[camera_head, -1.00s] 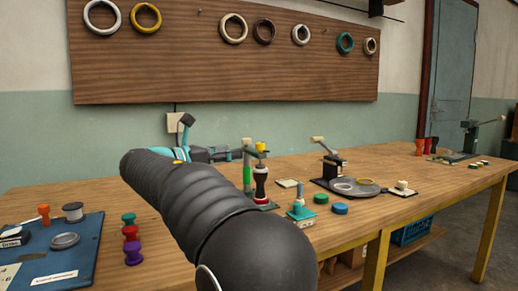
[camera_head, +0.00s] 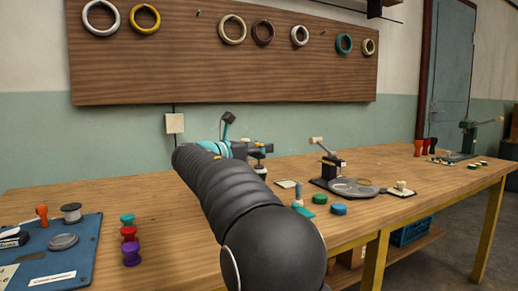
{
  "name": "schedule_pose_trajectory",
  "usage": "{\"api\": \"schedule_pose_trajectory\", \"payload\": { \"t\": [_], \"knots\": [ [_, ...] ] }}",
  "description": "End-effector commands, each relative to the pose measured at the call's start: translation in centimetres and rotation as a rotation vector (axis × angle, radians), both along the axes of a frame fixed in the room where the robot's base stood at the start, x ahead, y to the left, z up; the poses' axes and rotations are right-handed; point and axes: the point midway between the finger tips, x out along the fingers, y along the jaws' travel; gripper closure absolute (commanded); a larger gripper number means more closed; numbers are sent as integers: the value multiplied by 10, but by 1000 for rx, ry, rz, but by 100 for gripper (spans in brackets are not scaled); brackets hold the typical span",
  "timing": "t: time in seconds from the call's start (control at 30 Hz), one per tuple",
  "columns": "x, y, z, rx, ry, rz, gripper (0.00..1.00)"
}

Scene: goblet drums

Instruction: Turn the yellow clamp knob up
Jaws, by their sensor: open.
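My arm stretches from the bottom centre to the clamp stand on the bench. My gripper (camera_head: 262,149) is small and dark at its far end, at the clamp's height. It is open, but its fingers are hard to make out. The yellow clamp knob is now mostly or wholly hidden behind my arm and gripper; I cannot tell whether the gripper touches it. Only a small dark and pale part of the clamped drum (camera_head: 259,168) shows below the gripper. The green post of the stand is covered by my arm.
A round grey plate (camera_head: 354,187) with a lever stand (camera_head: 333,163) is right of the clamp. Coloured spools (camera_head: 130,232) and a blue board (camera_head: 58,250) are at left.

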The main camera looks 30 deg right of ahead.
Motion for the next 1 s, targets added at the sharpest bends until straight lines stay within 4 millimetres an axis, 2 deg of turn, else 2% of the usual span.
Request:
{"api": "schedule_pose_trajectory", "payload": {
  "t": [0.07, 0.2, 0.3, 0.67, 1.0],
  "knots": [
    [0, 0, 0, 0, 0, 0, 47],
    [0, 0, 0, 0, 0, 0, 79],
    [0, 0, 0, 0, 0, 0, 100],
    [-1, 0, 0, 0, -1, 42, 100],
    [-3, -1, -1, 0, -2, 269, 100]
  ]
}}
